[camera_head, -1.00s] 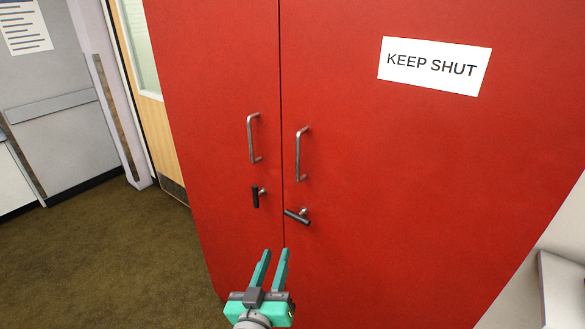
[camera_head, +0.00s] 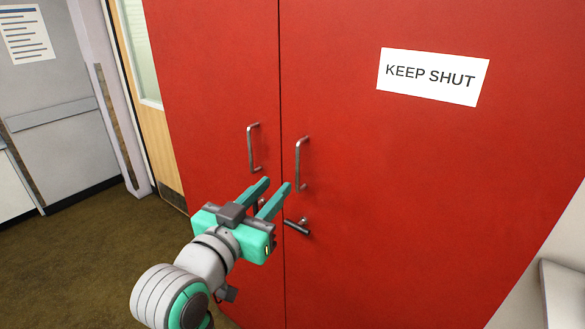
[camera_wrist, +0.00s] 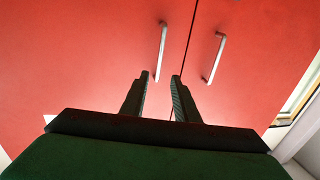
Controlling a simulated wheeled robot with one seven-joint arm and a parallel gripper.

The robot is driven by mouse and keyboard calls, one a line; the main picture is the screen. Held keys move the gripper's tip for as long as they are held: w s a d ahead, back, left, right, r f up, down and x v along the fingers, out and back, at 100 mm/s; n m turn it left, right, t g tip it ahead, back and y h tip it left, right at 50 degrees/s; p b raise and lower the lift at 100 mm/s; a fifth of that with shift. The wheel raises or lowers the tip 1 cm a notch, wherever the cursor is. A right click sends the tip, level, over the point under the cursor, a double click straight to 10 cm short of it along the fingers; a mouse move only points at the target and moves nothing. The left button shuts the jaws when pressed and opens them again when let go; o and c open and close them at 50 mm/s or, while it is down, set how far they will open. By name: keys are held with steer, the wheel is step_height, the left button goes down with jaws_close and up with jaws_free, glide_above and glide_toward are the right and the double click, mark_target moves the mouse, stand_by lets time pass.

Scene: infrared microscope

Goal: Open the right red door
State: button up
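The right red door (camera_head: 400,190) is shut against the left red door (camera_head: 215,90). It bears a "KEEP SHUT" sign (camera_head: 432,76), a long silver pull handle (camera_head: 299,165) and a dark lever (camera_head: 297,227) lying nearly level, tilted slightly down to the right. My gripper (camera_head: 277,184) is open and empty in front of the seam, just left of the right pull handle and above the lever. Its fingers point up toward the doors. In the wrist view my gripper (camera_wrist: 159,80) shows two spread fingers, with two pull handles and the seam beyond. No lever shows there.
The left door has its own pull handle (camera_head: 253,148); its lever is mostly hidden behind my gripper. A wooden door (camera_head: 158,130) and grey panels stand at the left. A pale object (camera_head: 562,293) juts in at the lower right. Brown carpet (camera_head: 85,265) is clear at the left.

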mark_target(297, 164)
steer(key=x, duration=1)
steer(key=shift+d+f, duration=0.1)
steer(key=shift+d, duration=0.05)
steer(key=shift+s, duration=0.1)
jaws_close()
